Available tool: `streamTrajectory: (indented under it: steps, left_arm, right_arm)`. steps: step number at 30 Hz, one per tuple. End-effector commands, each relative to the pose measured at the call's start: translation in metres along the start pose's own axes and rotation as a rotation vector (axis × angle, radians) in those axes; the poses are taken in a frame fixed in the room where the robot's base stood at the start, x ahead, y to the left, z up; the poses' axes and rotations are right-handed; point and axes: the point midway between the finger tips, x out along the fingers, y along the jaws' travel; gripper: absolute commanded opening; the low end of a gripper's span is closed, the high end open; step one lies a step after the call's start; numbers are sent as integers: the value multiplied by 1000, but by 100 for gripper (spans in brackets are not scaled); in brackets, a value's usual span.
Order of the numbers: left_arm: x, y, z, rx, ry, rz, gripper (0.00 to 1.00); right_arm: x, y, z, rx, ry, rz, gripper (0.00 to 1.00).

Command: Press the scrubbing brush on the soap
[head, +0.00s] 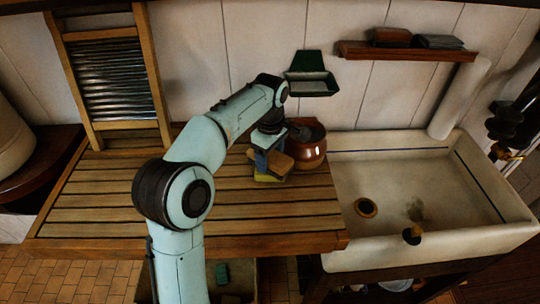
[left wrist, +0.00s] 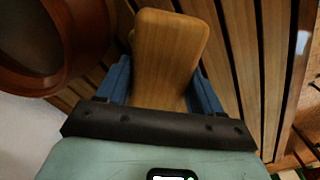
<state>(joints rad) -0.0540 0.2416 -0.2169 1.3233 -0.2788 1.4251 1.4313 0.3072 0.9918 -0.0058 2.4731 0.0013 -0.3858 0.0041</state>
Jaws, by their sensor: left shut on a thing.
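My left gripper (head: 266,158), with blue fingers, is shut on the wooden scrubbing brush (head: 281,163) over the slatted board. In the left wrist view the brush's smooth wooden back (left wrist: 170,45) shows between the blue fingers (left wrist: 158,88); its bristles are hidden. A yellowish block, likely the soap (head: 270,178), lies on the board right under the brush. The brush and gripper cover part of it. The brush looks to be on or just above it; I cannot tell whether they touch. My right gripper is not in view.
A round brown pot (head: 309,152) stands close behind and right of the brush. A washboard (head: 108,80) leans at the back left. A white sink (head: 450,185) is on the right, and a green holder (head: 311,76) hangs on the wall. The board's (head: 105,200) left part is clear.

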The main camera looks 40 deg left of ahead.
Motion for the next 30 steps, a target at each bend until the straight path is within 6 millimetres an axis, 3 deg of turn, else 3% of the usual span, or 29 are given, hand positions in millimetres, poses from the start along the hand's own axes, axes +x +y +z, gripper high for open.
streamTrajectory:
  steps: [30]
  left_arm:
    - [9,0,0,0,0,0,27]
  right_arm:
    - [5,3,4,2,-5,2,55]
